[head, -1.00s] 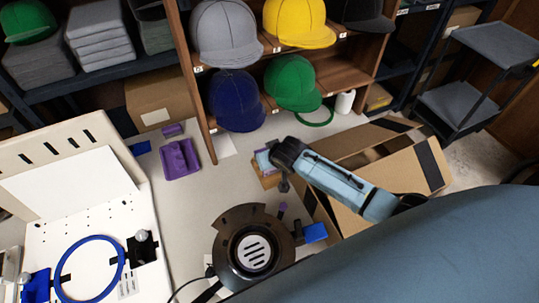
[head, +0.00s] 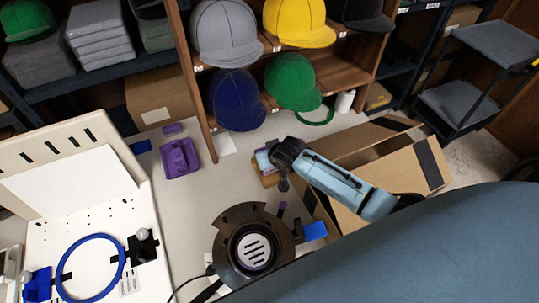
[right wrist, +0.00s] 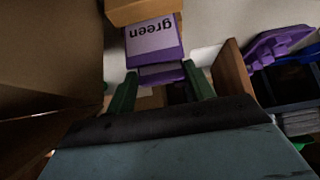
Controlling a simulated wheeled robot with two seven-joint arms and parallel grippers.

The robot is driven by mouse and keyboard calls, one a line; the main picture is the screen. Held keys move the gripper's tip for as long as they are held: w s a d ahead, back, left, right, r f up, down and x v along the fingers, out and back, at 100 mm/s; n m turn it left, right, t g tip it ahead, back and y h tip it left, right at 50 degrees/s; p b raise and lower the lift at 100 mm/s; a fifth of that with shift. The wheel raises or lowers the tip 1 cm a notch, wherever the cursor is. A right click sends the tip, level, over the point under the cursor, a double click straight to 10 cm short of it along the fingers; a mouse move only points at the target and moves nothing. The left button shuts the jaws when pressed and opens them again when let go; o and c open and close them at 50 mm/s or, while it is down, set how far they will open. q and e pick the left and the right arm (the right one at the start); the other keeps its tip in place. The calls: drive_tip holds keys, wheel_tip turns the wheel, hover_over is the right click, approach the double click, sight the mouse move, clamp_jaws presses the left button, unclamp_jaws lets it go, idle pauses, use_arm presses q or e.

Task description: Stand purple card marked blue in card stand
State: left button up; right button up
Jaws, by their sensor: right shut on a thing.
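My right gripper (head: 280,172) is low over a small wooden box (head: 266,180) of cards on the table. In the right wrist view its two green fingers (right wrist: 160,88) are shut on a purple card (right wrist: 160,74), whose marking I cannot read. Just beyond it is a purple card marked "green" (right wrist: 153,36), its lettering upside down. My left gripper is out of view.
An open cardboard box (head: 392,172) stands close to the right of my right arm. A dark round device (head: 232,232) is in front. A white board with a blue hoop (head: 64,262) is at left. Shelves of caps (head: 237,100) close the back. Some table is clear between.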

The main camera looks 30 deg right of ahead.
drive_tip(key=shift+f, duration=0.2)
drive_tip(key=o, duration=0.8)
drive_tip(key=shift+r, duration=0.15)
drive_tip(key=p+v, duration=0.3)
drive_tip(key=v, duration=1)
drive_tip(key=shift+s+r, duration=0.1)
